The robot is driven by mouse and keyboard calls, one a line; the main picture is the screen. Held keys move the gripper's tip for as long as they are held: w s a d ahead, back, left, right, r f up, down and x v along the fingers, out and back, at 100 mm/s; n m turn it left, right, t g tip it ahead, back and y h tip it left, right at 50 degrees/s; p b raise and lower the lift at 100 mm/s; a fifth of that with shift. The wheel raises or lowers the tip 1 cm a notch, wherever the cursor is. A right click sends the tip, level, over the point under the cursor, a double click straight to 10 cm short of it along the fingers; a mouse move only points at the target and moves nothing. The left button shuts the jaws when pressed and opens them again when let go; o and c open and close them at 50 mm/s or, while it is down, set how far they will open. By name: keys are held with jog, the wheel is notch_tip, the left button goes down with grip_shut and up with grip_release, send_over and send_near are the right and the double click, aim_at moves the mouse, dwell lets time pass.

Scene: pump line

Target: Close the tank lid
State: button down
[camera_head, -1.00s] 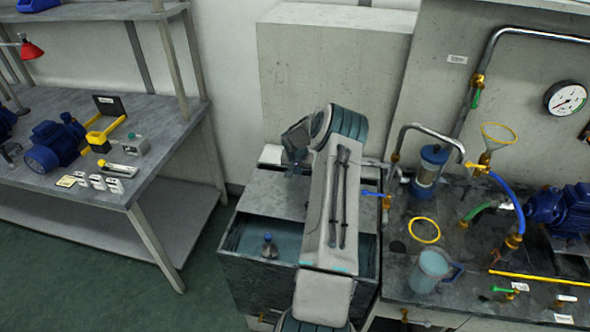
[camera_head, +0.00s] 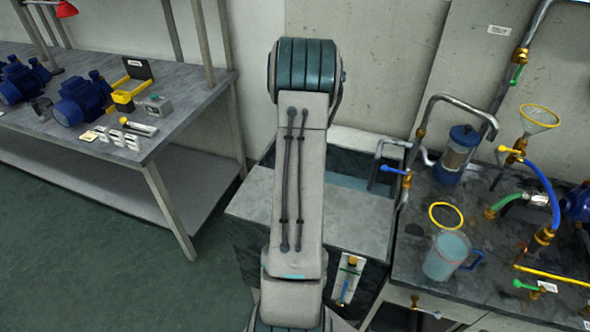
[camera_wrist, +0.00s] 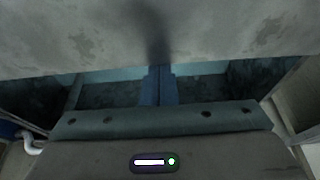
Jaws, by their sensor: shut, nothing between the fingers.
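The tank lid (camera_head: 360,217) is a flat grey slab lying level over the front part of the tank. Behind its far edge, a strip of the tank opening (camera_head: 347,181) shows pale blue water. In the wrist view the lid (camera_wrist: 80,35) fills the top of the picture, with the opening below it. My gripper (camera_wrist: 158,72) is shut and empty. Its blue fingers reach over the opening to the lid's edge; I cannot tell whether they touch it. In the head view my arm hides the gripper and part of the lid.
To the right, the pump bench carries a jug (camera_head: 446,257), a yellow ring (camera_head: 446,216), a filter (camera_head: 459,153) and a bent pipe close to the tank. The workbench (camera_head: 190,120) stands left, with open floor between.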

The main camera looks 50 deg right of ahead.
jog(key=shift+a+f, duration=0.1)
jog(key=shift+a, duration=0.2)
jog(key=d+p+v, duration=0.1)
jog(key=p+v, duration=0.4)
jog(key=v, duration=0.4)
jog(key=w+a+r+n+t, duration=0.1)
jog(key=w+a+r+n, duration=0.15)
jog(key=a+r, duration=0.7)
jog(key=w+a+r+n, duration=0.1)
jog(key=a+r+n, duration=0.4)
jog(key=a, duration=0.7)
jog(key=s+a+r+n+y, duration=0.1)
jog(key=s+a+r+n, duration=0.2)
jog(key=s+a, duration=0.3)
jog(key=s+a+r+n+t+y, duration=0.1)
jog(key=s+a, duration=0.5)
jog(key=a, duration=0.7)
notch_tip(320, 180, up, 3)
jog(key=shift+a+r+n+y, duration=0.1)
jog(key=shift+a+n+y, duration=0.3)
jog(key=shift+n+y, duration=0.65)
jog(key=shift+h, duration=0.25)
